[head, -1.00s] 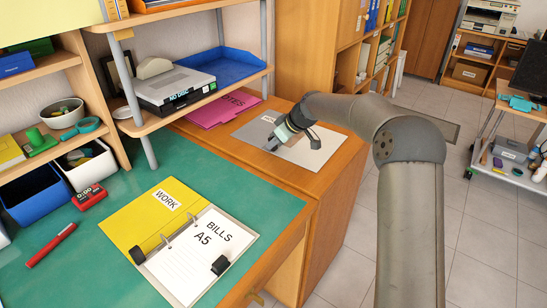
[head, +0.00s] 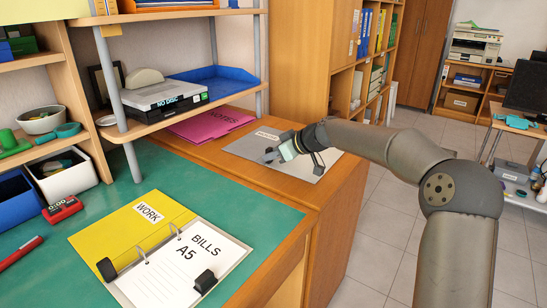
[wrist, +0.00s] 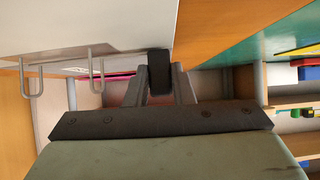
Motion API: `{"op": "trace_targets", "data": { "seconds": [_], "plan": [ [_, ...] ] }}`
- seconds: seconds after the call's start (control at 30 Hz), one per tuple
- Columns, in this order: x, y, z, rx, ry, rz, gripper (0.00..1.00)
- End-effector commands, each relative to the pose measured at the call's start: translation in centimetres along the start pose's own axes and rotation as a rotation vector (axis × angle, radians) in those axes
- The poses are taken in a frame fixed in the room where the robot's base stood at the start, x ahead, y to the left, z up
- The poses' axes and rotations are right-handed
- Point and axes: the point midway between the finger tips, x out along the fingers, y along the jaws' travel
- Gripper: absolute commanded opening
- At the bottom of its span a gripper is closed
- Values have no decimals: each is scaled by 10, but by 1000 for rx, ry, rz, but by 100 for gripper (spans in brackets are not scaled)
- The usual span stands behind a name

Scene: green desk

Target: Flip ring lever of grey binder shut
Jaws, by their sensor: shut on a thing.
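The grey binder (head: 240,147) lies on the wooden cabinet top beyond the green desk, a white label on its far part. My gripper (head: 270,156) is low over the binder, coming in from the right. In the wrist view, the gripper (wrist: 159,88) has its two fingers on either side of a small black lever (wrist: 159,66) and is shut on it. The binder's grey-white surface (wrist: 100,18) fills the upper left there, with two metal rings (wrist: 97,72) standing out from it. Whether the rings are fully closed is not clear.
A shelf post (head: 132,160) stands left.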

Motion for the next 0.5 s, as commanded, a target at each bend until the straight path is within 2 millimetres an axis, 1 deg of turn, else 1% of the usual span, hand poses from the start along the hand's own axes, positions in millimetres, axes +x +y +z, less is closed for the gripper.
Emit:
{"op": "trace_targets", "data": {
  "seconds": [0.17,0.2,0.27,0.5],
  "plan": [
    [0,0,0,1,0,1,0],
    [0,0,0,1,0,1,27],
    [0,0,0,1,0,0,44],
    [0,0,0,1,-1,0,44]
  ]
}}
